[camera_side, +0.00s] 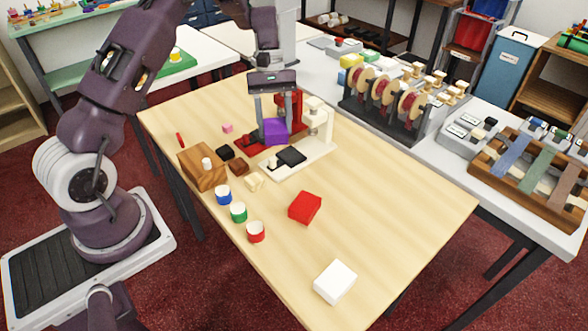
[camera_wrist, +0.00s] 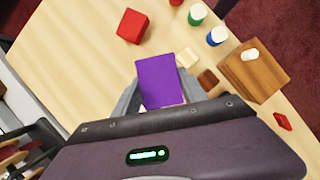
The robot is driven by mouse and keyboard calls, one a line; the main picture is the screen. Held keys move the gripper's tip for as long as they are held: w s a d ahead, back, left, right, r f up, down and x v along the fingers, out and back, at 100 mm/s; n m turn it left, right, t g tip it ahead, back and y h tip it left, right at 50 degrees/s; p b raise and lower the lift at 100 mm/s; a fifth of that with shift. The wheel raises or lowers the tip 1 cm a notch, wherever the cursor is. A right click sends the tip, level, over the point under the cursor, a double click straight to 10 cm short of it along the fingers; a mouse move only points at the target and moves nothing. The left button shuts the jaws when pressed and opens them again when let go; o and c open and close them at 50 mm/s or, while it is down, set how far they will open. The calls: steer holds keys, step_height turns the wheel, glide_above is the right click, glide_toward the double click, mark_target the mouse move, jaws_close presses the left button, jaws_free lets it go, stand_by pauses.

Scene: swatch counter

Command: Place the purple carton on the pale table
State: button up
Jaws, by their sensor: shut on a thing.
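The purple carton (camera_side: 276,131) is between the fingers of my gripper (camera_side: 273,122), which is shut on it. In the side view it shows in front of the red and white stands toward the back of the pale table (camera_side: 400,195), and seems held above the tabletop. The wrist view shows the carton's purple face (camera_wrist: 161,77) between my grey fingers (camera_wrist: 160,95), with bare pale table (camera_wrist: 85,55) beside it. The carton's underside and its exact height are hidden.
A white stand (camera_side: 318,137) and a red stand are close by. A wooden block (camera_side: 203,167), small blocks and blue, green and red capped cylinders line the left. A red box (camera_side: 305,207) and white box (camera_side: 335,281) sit further front. The table's right side is clear.

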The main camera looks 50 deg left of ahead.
steer(key=s+d+r+m+g+y, duration=0.1)
steer(key=s+d+m+y, duration=0.1)
steer(key=d+m, duration=0.2)
steer(key=s+d+r+m+g+y, duration=0.1)
steer(key=s+d+m+y, duration=0.1)
steer(key=m, duration=0.5)
steer(key=shift+s+d+r+m, duration=0.2)
steer(key=shift+s+d+m, duration=0.2)
steer(key=shift+s+d, duration=0.65)
steer(key=shift+w+d, duration=0.2)
